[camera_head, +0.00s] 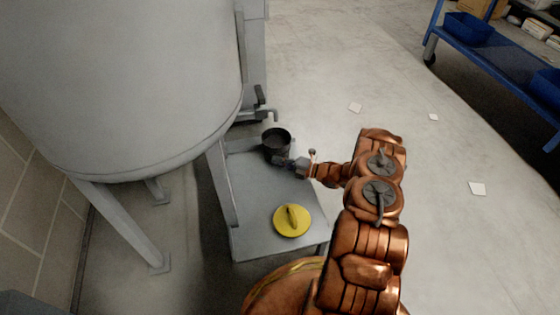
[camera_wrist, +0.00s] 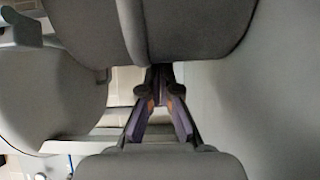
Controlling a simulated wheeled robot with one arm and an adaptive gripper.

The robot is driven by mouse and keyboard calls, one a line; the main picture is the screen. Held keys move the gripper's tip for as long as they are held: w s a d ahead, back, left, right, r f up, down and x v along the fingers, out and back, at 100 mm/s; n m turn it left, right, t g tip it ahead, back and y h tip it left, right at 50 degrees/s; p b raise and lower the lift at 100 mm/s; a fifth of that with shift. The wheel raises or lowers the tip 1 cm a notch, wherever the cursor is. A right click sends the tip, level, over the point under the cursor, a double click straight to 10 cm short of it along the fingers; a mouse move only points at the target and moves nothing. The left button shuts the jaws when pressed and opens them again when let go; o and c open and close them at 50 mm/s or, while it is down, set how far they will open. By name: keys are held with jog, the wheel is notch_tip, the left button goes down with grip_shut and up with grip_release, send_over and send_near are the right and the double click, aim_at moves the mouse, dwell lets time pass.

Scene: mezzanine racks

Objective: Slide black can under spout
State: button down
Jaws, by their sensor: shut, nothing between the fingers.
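The black can (camera_head: 276,142) stands upright and open-topped on the far part of a low grey table. The grey spout (camera_head: 268,108) bends down from the dark fitting beside the big tank, just behind the can in the head view. My gripper (camera_head: 285,161) is at the near right side of the can, low by its wall. I cannot tell if it touches the can. In the wrist view the fingers (camera_wrist: 158,98) converge with nothing seen between them. Large dark grey shapes cover the wrist view's top and bottom; I cannot tell if one is the can.
A yellow disc with a raised handle (camera_head: 292,221) lies on the near part of the grey table (camera_head: 257,200). The large grey tank (camera_head: 120,80) stands on legs at left. A blue rack (camera_head: 500,62) stands far right. Open floor, with several pale scraps, lies between.

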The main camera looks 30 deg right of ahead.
jog(key=shift+s, duration=0.1)
jog(key=s+p, duration=0.1)
jog(key=s+a+p, duration=0.2)
jog(key=shift+r, duration=0.25)
jog(key=p+v, duration=0.1)
jog(key=v, duration=0.2)
jog(key=p+v, duration=0.1)
jog(key=v, duration=0.2)
jog(key=p+v, duration=0.1)
jog(key=v, duration=0.3)
jog(key=shift+a+f, duration=0.1)
jog(key=shift+f, duration=0.2)
